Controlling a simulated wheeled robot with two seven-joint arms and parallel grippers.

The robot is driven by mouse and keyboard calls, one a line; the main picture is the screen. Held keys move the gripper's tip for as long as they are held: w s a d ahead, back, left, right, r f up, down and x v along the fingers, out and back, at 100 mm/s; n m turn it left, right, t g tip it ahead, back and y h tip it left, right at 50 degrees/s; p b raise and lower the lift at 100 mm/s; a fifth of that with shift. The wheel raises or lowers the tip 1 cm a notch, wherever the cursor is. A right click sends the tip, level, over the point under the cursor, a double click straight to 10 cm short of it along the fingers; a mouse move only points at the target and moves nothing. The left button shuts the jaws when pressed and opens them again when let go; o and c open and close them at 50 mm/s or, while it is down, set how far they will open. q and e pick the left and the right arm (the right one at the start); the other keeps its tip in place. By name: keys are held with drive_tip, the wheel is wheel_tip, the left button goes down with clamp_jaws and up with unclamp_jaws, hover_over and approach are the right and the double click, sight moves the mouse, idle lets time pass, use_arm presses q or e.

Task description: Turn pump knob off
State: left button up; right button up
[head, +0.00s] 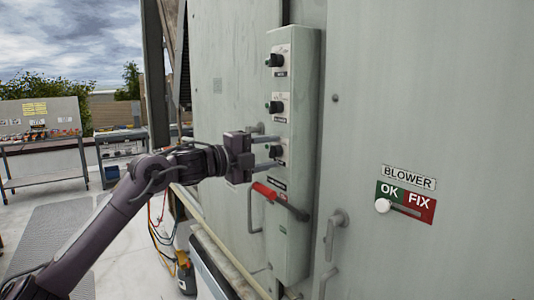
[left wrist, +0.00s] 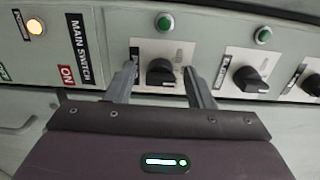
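A pale control box (head: 292,200) on the grey-green cabinet carries three black knobs in a column: top (head: 275,60), middle (head: 275,107) and lowest (head: 278,152). Their labels are too small to read surely, so I cannot tell which is the pump knob. My left gripper (head: 272,153) is open at the lowest knob, one finger on each side. In the left wrist view this knob (left wrist: 161,72) stands between the fingertips, with visible gaps. My right gripper is not in view.
A red-handled main switch (head: 265,191) sits just below the gripper. A door handle (head: 333,240) and a BLOWER OK/FIX slider (head: 383,205) are to the right.

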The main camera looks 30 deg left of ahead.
use_arm(q)
drive_tip(key=b+v, duration=0.7)
drive_tip(key=shift+s+a+b, duration=0.2)
drive_tip(key=shift+s+b, duration=0.1)
drive_tip(key=shift+s, duration=0.1)
idle(0.5)
